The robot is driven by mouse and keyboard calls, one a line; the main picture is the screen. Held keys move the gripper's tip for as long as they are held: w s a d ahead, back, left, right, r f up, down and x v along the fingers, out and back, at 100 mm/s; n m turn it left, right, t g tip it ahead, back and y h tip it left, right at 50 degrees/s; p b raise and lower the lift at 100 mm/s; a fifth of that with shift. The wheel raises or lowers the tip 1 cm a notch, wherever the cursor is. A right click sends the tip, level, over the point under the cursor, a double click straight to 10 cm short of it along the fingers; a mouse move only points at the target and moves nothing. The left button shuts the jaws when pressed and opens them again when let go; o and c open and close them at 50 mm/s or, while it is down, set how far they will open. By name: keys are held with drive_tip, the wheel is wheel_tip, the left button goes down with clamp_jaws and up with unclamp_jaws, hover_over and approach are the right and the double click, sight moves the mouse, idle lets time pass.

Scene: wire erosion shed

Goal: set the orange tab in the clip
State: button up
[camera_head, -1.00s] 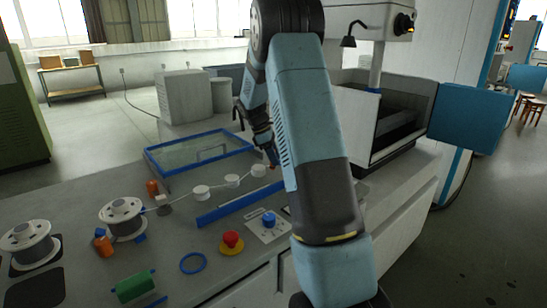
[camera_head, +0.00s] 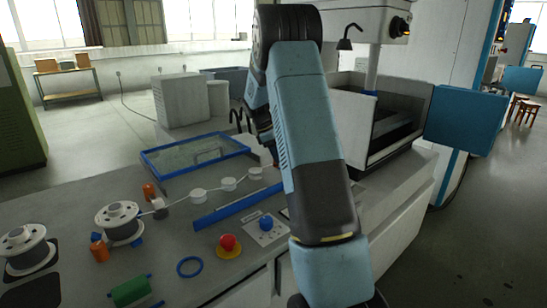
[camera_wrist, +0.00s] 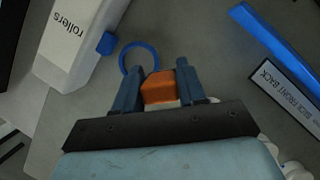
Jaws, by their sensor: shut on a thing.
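My gripper (camera_wrist: 157,82) shows in the wrist view with its two blue-grey fingers on either side of an orange block (camera_wrist: 158,90), the orange tab. The fingers are shut on it, and a pale strip shows under its lower edge. In the head view my arm (camera_head: 315,150) hides most of the gripper, and the held tab cannot be made out there. I cannot pick out the clip for certain in either view.
The wrist view shows a blue ring (camera_wrist: 139,58), a white box marked "rollers" (camera_wrist: 78,35) and a blue bar (camera_wrist: 275,42). On the bench stand spools (camera_head: 118,214), a red button (camera_head: 228,242), a blue-framed tray (camera_head: 150,172) and small white rollers (camera_head: 228,184). A machine (camera_head: 345,125) stands behind.

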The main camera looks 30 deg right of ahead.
drive_tip(key=shift+w+d, duration=0.25)
drive_tip(key=shift+d, duration=0.4)
drive_tip(key=shift+w+d, duration=0.25)
drive_tip(key=shift+d, duration=0.4)
drive_tip(key=shift+w+d, duration=0.25)
drive_tip(key=shift+d, duration=0.4)
drive_tip(key=shift+f, duration=0.75)
drive_tip(key=o, duration=1.2)
drive_tip(key=shift+c, duration=0.2)
